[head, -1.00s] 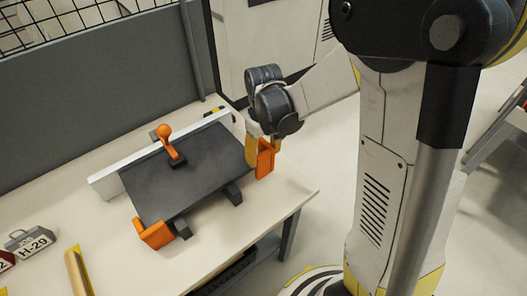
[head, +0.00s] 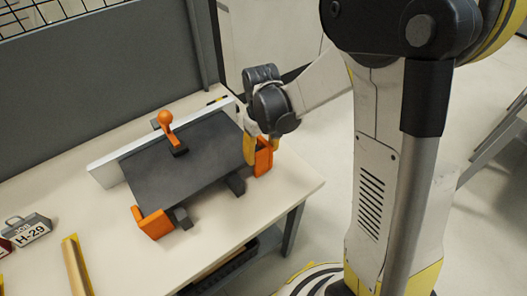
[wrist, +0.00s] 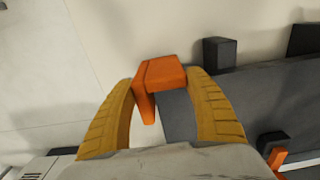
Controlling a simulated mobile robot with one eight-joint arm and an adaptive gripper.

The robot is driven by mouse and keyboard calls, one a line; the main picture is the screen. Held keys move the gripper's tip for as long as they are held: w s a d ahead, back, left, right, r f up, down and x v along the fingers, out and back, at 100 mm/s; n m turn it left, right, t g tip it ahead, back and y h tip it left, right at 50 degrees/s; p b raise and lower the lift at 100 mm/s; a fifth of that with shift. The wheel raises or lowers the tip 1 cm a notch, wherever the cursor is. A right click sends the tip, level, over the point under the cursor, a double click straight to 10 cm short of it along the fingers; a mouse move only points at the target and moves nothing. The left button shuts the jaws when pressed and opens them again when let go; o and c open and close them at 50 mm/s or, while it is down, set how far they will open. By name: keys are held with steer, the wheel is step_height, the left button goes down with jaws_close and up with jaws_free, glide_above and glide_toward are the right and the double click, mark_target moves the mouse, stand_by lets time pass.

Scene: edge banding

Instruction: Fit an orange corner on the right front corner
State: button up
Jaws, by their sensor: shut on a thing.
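The dark grey panel (head: 190,165) lies on the bench, raised on dark blocks. An orange corner (head: 154,223) sits at its left front corner. My gripper (head: 262,145) is at the right front corner of the panel, shut on a second orange corner (head: 264,160). In the wrist view this held corner (wrist: 162,72) is between the two yellow fingers, beside the panel's corner (wrist: 178,110). One leg points along each of the two panel edges. I cannot tell whether it touches the panel; the fingers partly hide the contact.
A white rail (head: 108,172) runs along the panel's back edge. A clamp with an orange knob (head: 166,118) stands over that edge. A grey weight marked H-29 (head: 33,230) and a yellow-brown bar (head: 76,265) lie at left. The bench front right (head: 290,185) is clear.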

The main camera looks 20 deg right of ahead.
steer(key=o, duration=0.9)
steer(key=shift+o, duration=0.2)
step_height(320, 180, up, 12)
steer(key=s+r+m+t+b, duration=0.1)
steer(key=s+t, duration=0.2)
steer(key=s, duration=0.3)
steer(key=s+d+r+m+t+b, duration=0.1)
steer(key=s+m+t, duration=0.1)
steer(key=s+t, duration=0.2)
steer(key=shift+s+d+r+m, duration=0.25)
steer(key=shift+s+m, duration=0.05)
steer(key=shift+s, duration=1.45)
